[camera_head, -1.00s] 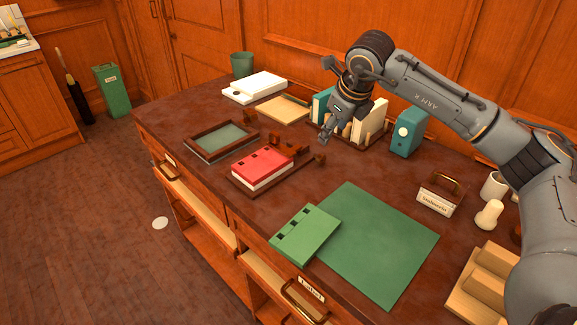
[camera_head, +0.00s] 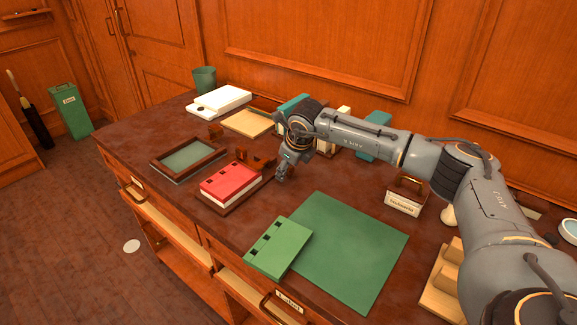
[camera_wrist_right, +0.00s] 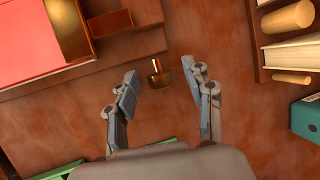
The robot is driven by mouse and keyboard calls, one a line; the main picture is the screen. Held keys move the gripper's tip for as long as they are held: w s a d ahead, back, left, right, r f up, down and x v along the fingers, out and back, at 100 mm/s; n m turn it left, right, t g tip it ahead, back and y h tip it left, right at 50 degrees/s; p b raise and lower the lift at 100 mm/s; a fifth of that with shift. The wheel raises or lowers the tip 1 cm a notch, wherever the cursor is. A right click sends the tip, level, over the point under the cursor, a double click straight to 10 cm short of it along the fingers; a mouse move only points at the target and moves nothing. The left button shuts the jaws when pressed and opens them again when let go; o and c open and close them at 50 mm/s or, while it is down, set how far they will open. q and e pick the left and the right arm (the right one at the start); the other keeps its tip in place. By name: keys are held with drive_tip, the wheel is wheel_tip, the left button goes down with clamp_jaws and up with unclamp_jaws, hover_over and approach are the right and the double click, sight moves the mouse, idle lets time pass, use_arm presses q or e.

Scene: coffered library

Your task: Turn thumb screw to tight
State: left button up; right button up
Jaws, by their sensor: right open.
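In the right wrist view a small dark brown knob with a brass-coloured collar, which looks like the thumb screw (camera_wrist_right: 157,80), stands out near a wooden edge beside the red book (camera_wrist_right: 25,40). My right gripper (camera_wrist_right: 160,70) is open, its two fingers on either side of the knob and apart from it. In the head view my right gripper (camera_head: 283,174) points down just right of the red book (camera_head: 230,181), which lies on a wooden base with brown blocks (camera_head: 250,161). The knob is hidden behind the gripper there. My left gripper is not in view.
A wooden rack with upright books (camera_wrist_right: 287,53) and a teal box (camera_wrist_right: 306,117) are right of the gripper. A framed tray (camera_head: 188,158) lies left of the red book. A green book (camera_head: 278,247) and green mat (camera_head: 345,250) lie in front. A labelled holder (camera_head: 404,197) stands at right.

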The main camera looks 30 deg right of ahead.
clamp_jaws()
drive_tip(key=shift+w+d+m+g+y, duration=0.15)
drive_tip(key=shift+g+y, duration=0.15)
drive_tip(key=shift+y, duration=0.3)
drive_tip(key=shift+s+d+m+g+y, duration=0.15)
drive_tip(key=shift+g+y, duration=0.15)
drive_tip(key=shift+y, duration=0.3)
drive_tip(key=shift+w+d+m+g+y, duration=0.15)
drive_tip(key=shift+m+g+y, duration=0.25)
drive_tip(key=shift+y, duration=0.9)
unclamp_jaws()
drive_tip(key=v, duration=1.2)
drive_tip(key=shift+w, duration=0.1)
